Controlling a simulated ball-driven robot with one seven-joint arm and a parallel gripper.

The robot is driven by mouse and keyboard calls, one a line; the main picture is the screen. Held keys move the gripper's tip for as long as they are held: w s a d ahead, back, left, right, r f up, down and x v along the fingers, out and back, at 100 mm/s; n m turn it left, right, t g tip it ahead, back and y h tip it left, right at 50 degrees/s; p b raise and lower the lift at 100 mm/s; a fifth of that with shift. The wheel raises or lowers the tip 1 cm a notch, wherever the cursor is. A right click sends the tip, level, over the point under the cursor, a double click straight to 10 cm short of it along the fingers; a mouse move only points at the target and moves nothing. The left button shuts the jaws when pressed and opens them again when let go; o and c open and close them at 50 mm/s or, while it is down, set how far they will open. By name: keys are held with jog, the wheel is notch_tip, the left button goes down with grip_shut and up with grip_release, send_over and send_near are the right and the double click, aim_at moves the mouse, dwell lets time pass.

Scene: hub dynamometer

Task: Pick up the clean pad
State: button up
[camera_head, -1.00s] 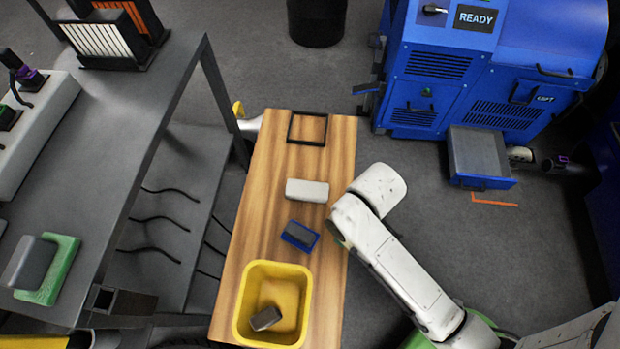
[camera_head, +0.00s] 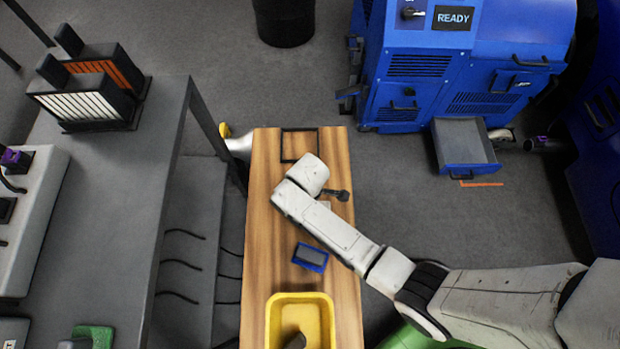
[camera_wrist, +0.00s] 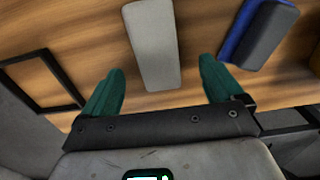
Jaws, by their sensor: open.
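The pale grey pad, the cleanest-looking one, lies on the wooden bench top; in the wrist view the pad (camera_wrist: 152,45) sits just ahead of my gripper (camera_wrist: 160,88). The two green fingers are open, one on each side of its near end, with nothing held between them. In the head view my arm covers nearly all of this pad, and my fingers are hidden there. A dark grey pad on a blue backing (camera_head: 310,257) lies on the bench beside it; it also shows at the upper right of the wrist view (camera_wrist: 262,32).
A black square frame (camera_head: 299,146) lies at the bench's far end. A yellow bin (camera_head: 273,322) with a dark block (camera_head: 296,341) inside stands at the near end. A grey table (camera_head: 130,215) is on the left. A blue machine (camera_head: 415,70) has its drawer (camera_head: 464,146) out.

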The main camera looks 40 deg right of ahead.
jog(key=f+b, duration=0.1)
jog(key=f, duration=0.4)
jog(key=shift+w+d+f+b, duration=0.1)
jog(key=shift+d+f+b, duration=0.1)
jog(key=shift+f+b, duration=0.2)
jog(key=shift+r, duration=0.1)
jog(key=c, duration=1.1)
jog(key=shift+o, duration=0.2)
jog(key=shift+r, duration=0.1)
